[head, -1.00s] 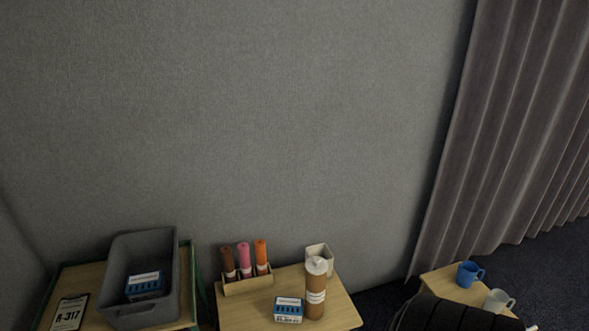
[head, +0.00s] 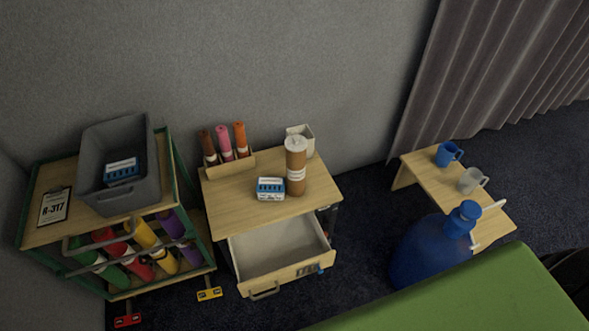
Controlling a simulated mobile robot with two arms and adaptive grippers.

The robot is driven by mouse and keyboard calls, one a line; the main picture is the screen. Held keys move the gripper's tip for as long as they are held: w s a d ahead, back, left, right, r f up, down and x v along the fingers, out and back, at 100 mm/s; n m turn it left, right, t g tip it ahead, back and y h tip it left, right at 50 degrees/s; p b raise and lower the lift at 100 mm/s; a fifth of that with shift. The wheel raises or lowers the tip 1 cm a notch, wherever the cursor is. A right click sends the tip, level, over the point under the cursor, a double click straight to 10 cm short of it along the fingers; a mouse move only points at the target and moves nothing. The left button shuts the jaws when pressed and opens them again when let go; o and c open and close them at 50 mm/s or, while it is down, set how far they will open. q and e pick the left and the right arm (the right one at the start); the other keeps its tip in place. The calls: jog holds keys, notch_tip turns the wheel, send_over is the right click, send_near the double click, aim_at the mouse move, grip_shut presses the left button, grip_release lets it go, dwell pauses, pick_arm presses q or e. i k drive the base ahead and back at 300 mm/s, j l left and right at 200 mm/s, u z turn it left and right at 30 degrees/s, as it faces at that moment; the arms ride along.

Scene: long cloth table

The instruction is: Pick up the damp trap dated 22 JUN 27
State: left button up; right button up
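One small blue-and-white box, likely a damp trap (head: 270,188), sits on the wooden top of the drawer cabinet, left of a brown cylinder. A similar blue-and-white box (head: 122,170) lies inside the grey bin on the shelf cart at left. The print on both is too small to read, so I cannot tell which carries 22 JUN 27. Neither of my grippers shows in the head view.
The cabinet's drawer (head: 282,250) stands open and looks empty. A brown cylinder (head: 296,170), a white container (head: 305,137) and a holder with several rolls (head: 228,160) share its top. The grey bin (head: 143,196) has raised walls. A blue jug (head: 432,250) and green surface (head: 460,300) are lower right.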

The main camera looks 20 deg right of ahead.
aim_at(268, 189)
jog(key=i+j+z, duration=0.1)
jog(key=i+z, duration=0.35)
jog(key=i, duration=0.5)
jog(key=k+l, duration=0.6)
jog(key=k+z, duration=0.05)
